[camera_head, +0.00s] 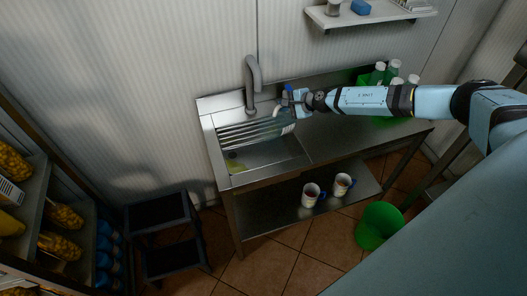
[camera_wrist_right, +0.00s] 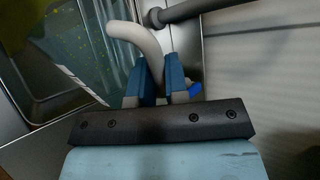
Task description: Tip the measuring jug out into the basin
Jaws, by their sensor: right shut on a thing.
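The clear measuring jug (camera_head: 272,126) is over the right part of the metal basin (camera_head: 262,160) and looks tilted to the left. My right gripper (camera_head: 297,98) comes in from the right and is above the basin's back right side. In the right wrist view, the fingers of my right gripper (camera_wrist_right: 164,88) are shut on the jug's pale curved handle (camera_wrist_right: 144,42). The jug's clear wall (camera_wrist_right: 62,45) fills the upper left there. I cannot tell how much is in it. A yellow-green patch (camera_head: 235,167) shows in the basin's front left. My left gripper is not in view.
A tall tap (camera_head: 253,80) stands behind the basin. Two mugs (camera_head: 311,194) are on the lower shelf. A green bucket (camera_head: 379,226) and a dark step stool (camera_head: 160,230) are on the floor.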

